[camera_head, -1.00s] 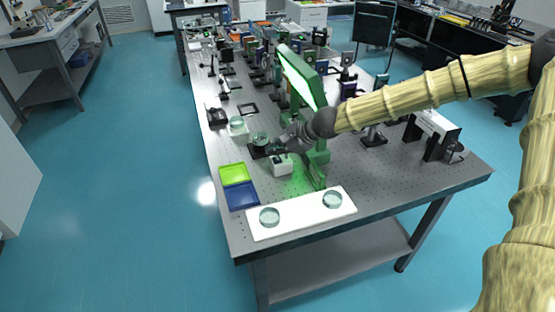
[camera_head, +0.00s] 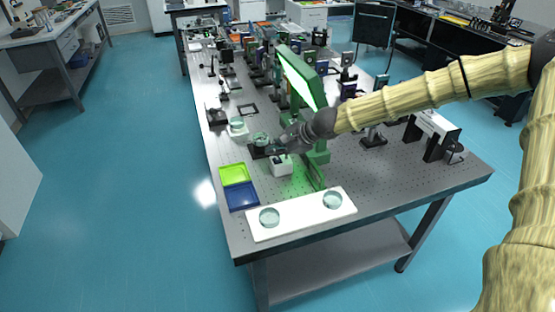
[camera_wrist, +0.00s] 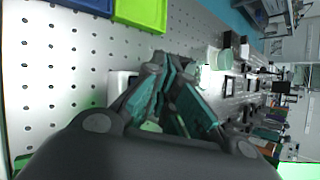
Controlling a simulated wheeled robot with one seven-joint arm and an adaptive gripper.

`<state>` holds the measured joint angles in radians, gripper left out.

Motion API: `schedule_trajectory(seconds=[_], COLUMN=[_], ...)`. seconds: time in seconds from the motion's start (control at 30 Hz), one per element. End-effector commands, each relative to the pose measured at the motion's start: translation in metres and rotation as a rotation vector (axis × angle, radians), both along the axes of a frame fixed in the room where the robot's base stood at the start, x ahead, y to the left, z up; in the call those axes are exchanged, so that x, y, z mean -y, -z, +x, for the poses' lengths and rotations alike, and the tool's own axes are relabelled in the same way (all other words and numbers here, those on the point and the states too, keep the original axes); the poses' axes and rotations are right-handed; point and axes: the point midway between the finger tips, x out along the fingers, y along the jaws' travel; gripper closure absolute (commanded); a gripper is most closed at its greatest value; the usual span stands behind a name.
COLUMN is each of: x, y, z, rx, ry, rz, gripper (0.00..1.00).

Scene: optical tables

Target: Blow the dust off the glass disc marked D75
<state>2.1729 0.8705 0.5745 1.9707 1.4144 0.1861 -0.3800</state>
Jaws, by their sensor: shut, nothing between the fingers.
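Several clear glass discs are in the head view. One disc (camera_head: 270,216) and another disc (camera_head: 332,199) lie on a white board (camera_head: 300,216) at the near end of the table. A third disc (camera_head: 260,139) sits on a black mount, and a fourth disc (camera_head: 237,124) is a little beyond it. No D75 marking is readable on any of them.
A lime tray (camera_head: 234,174) and a blue tray (camera_head: 242,196) lie at the table's left edge. A green frame with a lit panel (camera_head: 300,80) stands just right of my gripper. Optical mounts crowd the far table. Bare perforated tabletop shows at right.

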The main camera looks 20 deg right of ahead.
Motion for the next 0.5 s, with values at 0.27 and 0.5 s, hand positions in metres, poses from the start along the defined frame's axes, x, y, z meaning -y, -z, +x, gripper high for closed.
schedule_trajectory(seconds=[0.27,0.5], x=[-0.0006,-0.0007], y=[0.0073,0.008], z=[-0.0002,-0.0002], rx=[0.0,0.0], ry=[-0.001,0.0], rz=[-0.001,0.0], gripper=[1.0,1.0])
